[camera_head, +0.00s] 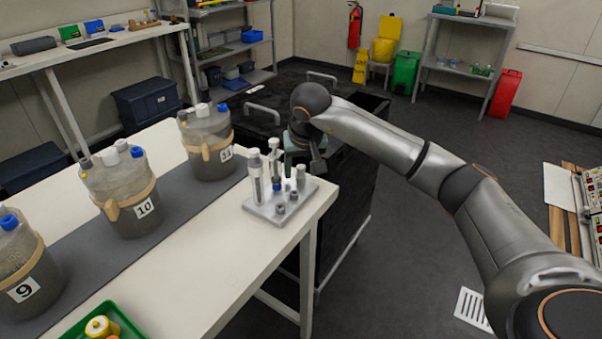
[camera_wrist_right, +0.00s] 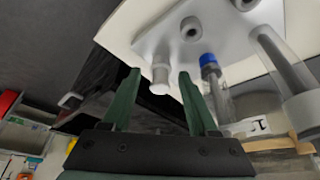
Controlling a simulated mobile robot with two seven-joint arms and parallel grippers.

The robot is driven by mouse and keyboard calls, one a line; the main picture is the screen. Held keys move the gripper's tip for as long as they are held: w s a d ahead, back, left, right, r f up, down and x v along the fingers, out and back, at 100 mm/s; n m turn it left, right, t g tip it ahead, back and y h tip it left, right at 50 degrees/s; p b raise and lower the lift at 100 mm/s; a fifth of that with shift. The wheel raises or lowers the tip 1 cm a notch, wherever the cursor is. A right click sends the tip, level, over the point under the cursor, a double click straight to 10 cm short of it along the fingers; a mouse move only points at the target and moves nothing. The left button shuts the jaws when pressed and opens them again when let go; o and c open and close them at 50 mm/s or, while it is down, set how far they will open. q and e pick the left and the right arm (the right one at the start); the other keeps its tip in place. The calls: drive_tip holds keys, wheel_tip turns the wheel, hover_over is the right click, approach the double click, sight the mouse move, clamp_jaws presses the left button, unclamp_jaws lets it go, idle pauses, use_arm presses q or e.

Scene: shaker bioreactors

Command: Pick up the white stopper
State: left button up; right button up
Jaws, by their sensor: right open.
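The white stopper (camera_wrist_right: 160,76) looks pale grey-white and stands upright on the light rack plate (camera_wrist_right: 150,42), near its edge. In the head view I take it to be the short pale peg (camera_head: 300,178) at the far right corner of the rack (camera_head: 268,212). My right gripper (camera_wrist_right: 160,72) is open, its two green fingers on either side of the stopper in the wrist view. I cannot tell whether either finger touches it. My left gripper is not in view.
A blue-capped tube (camera_wrist_right: 208,62) and larger clear tubes stand close beside the stopper. Smaller grey stoppers (camera_head: 280,208) sit at the rack's front. Bioreactor vessels (camera_head: 206,140) line the grey mat at left. A black cart (camera_head: 350,200) stands beyond the table (camera_head: 215,240).

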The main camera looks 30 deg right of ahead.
clamp_jaws()
idle(0.4)
